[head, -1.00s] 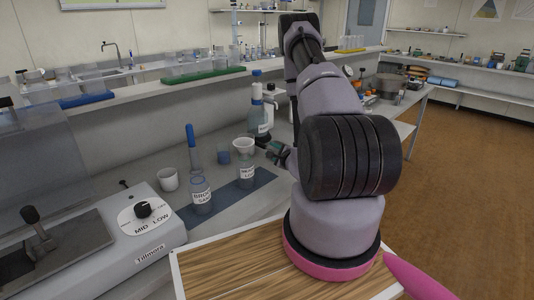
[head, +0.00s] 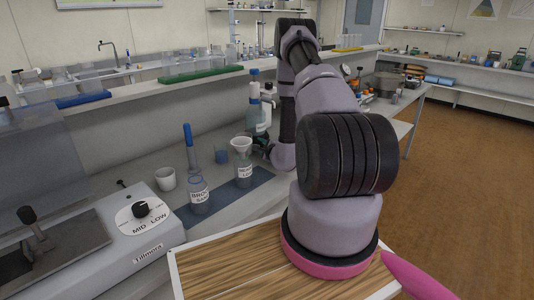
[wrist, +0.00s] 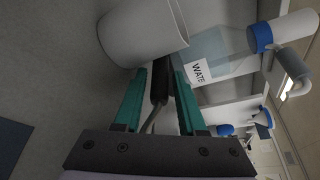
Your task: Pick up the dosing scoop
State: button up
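In the wrist view, a black handle with a bent grey metal shank, which looks like the dosing scoop (wrist: 160,82), lies between the two green fingers of my gripper (wrist: 160,76). The fingers stand apart, with a narrow gap showing on each side of the handle. The scoop's bowl cannot be made out. In the head view my gripper (head: 262,141) is a small dark-green shape beside the wash bottle, partly hidden by my arm. The scoop does not show there.
A white cup (wrist: 143,32) and the water bottle (wrist: 215,52) stand close beyond the fingertips.

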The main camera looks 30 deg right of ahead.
grip_shut()
jog(key=shift+d+r, duration=0.1)
jog(key=shift+r, duration=0.05)
